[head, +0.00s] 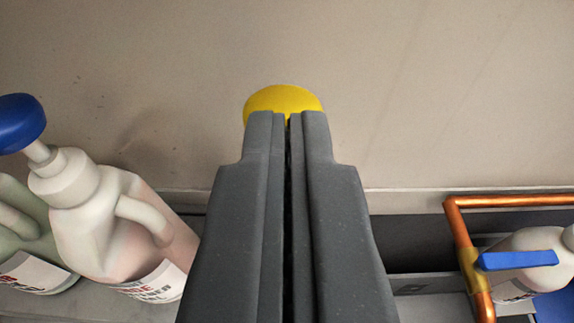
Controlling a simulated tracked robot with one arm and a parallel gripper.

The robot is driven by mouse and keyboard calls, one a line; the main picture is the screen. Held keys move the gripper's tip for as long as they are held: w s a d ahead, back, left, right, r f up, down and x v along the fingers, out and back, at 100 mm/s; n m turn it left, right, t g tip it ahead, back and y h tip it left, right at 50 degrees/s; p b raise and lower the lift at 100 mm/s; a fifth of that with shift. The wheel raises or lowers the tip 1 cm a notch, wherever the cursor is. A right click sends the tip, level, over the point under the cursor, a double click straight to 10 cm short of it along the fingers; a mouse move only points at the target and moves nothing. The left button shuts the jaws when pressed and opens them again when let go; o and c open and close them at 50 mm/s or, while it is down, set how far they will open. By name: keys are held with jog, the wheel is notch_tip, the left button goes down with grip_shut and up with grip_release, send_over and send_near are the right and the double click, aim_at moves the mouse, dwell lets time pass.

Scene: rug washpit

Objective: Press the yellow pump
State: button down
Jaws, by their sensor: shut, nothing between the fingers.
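The yellow pump (283,99) shows as a rounded yellow top just beyond my fingertips, in the middle of the view. My gripper (288,118) is shut and empty, and its tips overlap the lower edge of the yellow top in the picture. I cannot tell whether they touch it. The rest of the pump and whatever it stands on are hidden behind my gripper.
On the left stands a pale jug (90,215) with a blue pump top (20,122), beside a greenish jug (30,240). On the right are a copper pipe (462,235) with a blue lever (517,260) and a white bottle (535,242). A plain wall (420,90) rises behind.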

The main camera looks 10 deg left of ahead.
jog(key=shift+b+v, duration=0.5)
jog(key=shift+v, duration=1.7)
jog(key=shift+r, duration=0.15)
jog(key=shift+s+d+r+b, duration=0.1)
jog(key=shift+d+r+b, duration=0.15)
jog(key=shift+b, duration=0.1)
jog(key=s+r+m+h+b, duration=0.1)
jog(key=s+r+b, duration=0.5)
jog(key=s, duration=0.5)
jog(key=s+a+r+m+h+b, duration=0.1)
jog(key=s+r+h+b, duration=0.1)
jog(key=s+r+b, duration=0.4)
jog(key=s+r, duration=0.5)
jog(key=shift+s+a+b, duration=0.25)
jog(key=shift+s+b, duration=0.05)
jog(key=shift+s, duration=0.1)
